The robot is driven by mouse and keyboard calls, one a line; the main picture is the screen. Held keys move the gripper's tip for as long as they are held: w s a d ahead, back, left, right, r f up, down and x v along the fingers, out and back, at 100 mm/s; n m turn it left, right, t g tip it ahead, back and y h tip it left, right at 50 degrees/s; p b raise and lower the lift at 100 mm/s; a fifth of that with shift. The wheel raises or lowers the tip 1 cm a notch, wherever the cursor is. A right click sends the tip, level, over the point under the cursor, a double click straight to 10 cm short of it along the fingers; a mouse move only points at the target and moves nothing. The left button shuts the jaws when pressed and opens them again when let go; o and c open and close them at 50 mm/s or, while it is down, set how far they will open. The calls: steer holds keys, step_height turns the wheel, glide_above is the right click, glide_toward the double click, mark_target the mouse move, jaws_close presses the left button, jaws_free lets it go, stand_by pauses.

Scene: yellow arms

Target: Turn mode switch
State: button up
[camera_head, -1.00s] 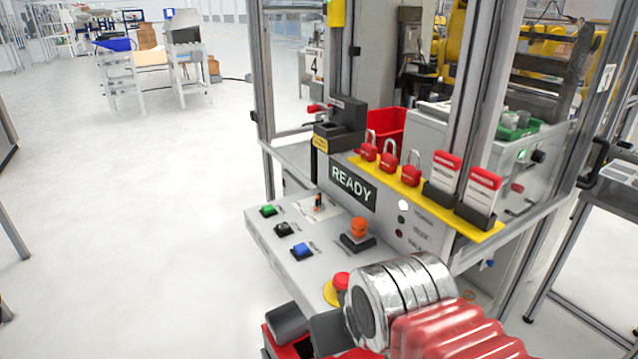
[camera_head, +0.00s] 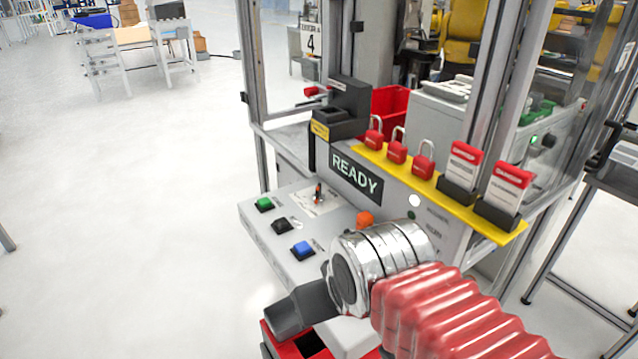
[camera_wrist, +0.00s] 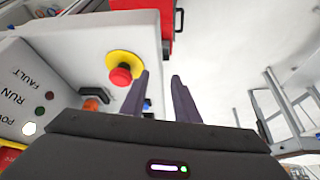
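A small switch with a red and dark handle (camera_head: 318,193) stands on a white plate on the sloping grey control panel (camera_head: 270,222). An orange knob (camera_head: 365,218) is to its right, partly behind my arm; I cannot tell which of the two is the mode switch. Something orange (camera_wrist: 92,104) also shows in the wrist view, left of my fingers. My gripper (camera_wrist: 160,78) has its two dark fingers apart with nothing between them.
Green (camera_head: 264,204), black (camera_head: 282,225) and blue (camera_head: 302,249) buttons line the panel's left edge. A red emergency stop on yellow (camera_wrist: 121,75) is close left of my fingers. A yellow rail (camera_head: 440,196) with padlocks is behind. Open floor (camera_head: 140,190) lies left.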

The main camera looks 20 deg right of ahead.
steer(key=w+d+r+m, duration=0.2)
steer(key=w+r, duration=0.4)
steer(key=w, duration=0.2)
step_height(320, 180, up, 4)
steer(key=m+g+h, duration=0.2)
steer(key=m, duration=0.3)
glide_above(319, 186)
steer(key=s+a, duration=0.3)
steer(key=s, duration=0.2)
steer(key=shift+a, duration=0.25)
steer(key=shift+f, duration=0.15)
steer(key=shift+h, duration=0.3)
steer(key=x, duration=1.3)
steer(key=shift+w+f, duration=0.2)
steer(key=shift+f, duration=0.1)
jaws_close()
steer(key=shift+d, duration=0.1)
